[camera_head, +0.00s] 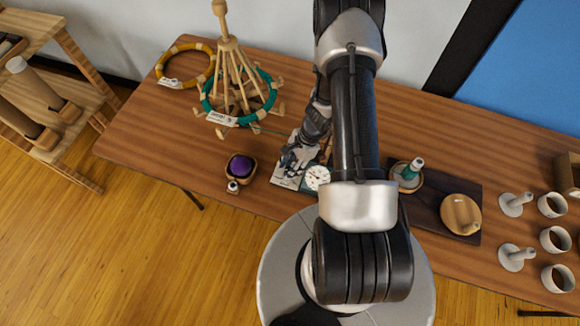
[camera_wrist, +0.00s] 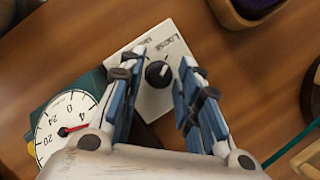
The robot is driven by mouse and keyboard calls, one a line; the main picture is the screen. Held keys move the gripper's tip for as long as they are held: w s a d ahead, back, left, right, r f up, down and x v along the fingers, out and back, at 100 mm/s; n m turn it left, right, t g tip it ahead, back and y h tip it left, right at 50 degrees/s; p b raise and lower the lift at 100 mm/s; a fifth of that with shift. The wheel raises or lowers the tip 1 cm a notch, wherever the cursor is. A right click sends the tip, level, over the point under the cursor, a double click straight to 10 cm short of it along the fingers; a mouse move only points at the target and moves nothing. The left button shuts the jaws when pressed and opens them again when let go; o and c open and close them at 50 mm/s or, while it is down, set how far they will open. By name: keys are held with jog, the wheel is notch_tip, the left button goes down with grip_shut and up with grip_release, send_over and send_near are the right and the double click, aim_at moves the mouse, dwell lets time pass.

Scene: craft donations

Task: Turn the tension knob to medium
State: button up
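The black tension knob (camera_wrist: 158,74) sits on a pale plate (camera_wrist: 152,104) in the wrist view. The word "Loose" is printed beside it; another label is partly covered by a finger. A small pale mark shows on the knob, but its setting is too small to read surely. My gripper (camera_wrist: 161,70) is open, with a blue-padded finger on each side of the knob and gaps between. Depth and contact cannot be told. A round dial with a red pointer (camera_wrist: 66,130) lies beside the plate. In the head view my gripper (camera_head: 298,156) is over the plate and hides the knob.
A purple ball of yarn in a wooden bowl (camera_head: 236,174) stands left of the plate. A wooden yarn swift (camera_head: 236,80) with a teal skein stands behind. A dark board (camera_head: 432,221) with a spool and a round wooden piece lies right. Cups (camera_head: 554,240) stand far right.

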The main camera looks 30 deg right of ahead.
jog(key=c, duration=0.7)
jog(key=n+g+p, duration=0.1)
jog(key=n, duration=0.2)
jog(key=shift+w+r, duration=0.1)
jog(key=shift+w, duration=0.05)
jog(key=n+g, duration=0.1)
jog(key=n, duration=0.1)
jog(key=shift+w+n, duration=0.1)
jog(key=shift+n, duration=0.2)
jog(key=n+g+h+b, duration=0.1)
jog(key=n, duration=0.2)
jog(key=n+g+b, duration=0.1)
jog(key=n, duration=0.2)
jog(key=shift+a+h, duration=0.1)
jog(key=shift+h, duration=0.3)
